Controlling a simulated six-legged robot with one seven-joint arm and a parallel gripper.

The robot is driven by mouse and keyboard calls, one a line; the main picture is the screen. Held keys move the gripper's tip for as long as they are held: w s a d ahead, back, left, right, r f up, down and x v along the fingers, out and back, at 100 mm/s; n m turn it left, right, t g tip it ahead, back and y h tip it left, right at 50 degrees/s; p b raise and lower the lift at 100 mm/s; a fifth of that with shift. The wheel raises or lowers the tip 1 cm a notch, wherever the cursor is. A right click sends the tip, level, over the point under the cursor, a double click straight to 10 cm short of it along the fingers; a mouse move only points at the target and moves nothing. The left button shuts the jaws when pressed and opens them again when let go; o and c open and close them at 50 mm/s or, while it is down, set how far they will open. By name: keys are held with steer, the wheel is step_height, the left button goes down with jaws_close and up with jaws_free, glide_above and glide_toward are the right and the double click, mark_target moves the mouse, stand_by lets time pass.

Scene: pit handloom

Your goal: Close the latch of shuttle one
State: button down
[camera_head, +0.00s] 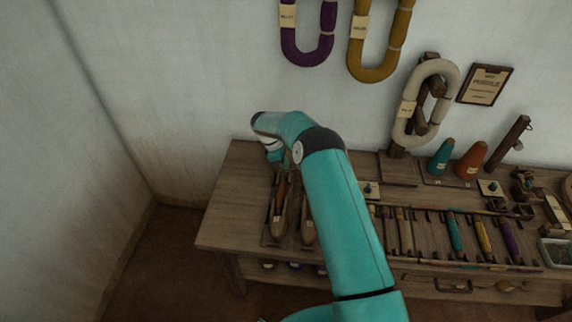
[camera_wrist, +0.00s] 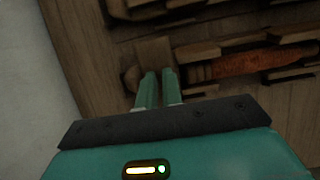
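A boat-shaped wooden shuttle (camera_head: 278,213) lies in a holder at the left end of the bench, with a reddish-brown bobbin inside. In the wrist view the ribbed orange-brown bobbin (camera_wrist: 262,62) lies in the shuttle's hollow, right of my fingers. A small wooden block (camera_wrist: 155,50) is just beyond my fingertips; it may be the latch, but I cannot tell its position. My gripper (camera_wrist: 159,76) has its two teal fingers nearly together, with nothing visible between them. Whether the tips touch the wood is unclear. In the head view my arm hides the gripper's tips.
A second shuttle (camera_head: 308,230) lies close on the right, partly behind my arm. The wall is close behind.

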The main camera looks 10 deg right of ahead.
steer(key=shift+m, duration=0.3)
steer(key=m, duration=0.4)
steer(key=shift+s+a, duration=0.15)
steer(key=shift+s, duration=0.05)
steer(key=m, duration=0.5)
steer(key=shift+s+a, duration=0.1)
steer(key=shift+a, duration=0.05)
steer(key=m, duration=0.4)
steer(key=shift+a+f, duration=0.1)
steer(key=shift+a, duration=0.05)
steer(key=shift+a+m, duration=0.2)
steer(key=shift+m, duration=2)
steer(key=c, duration=1.8)
jaws_free()
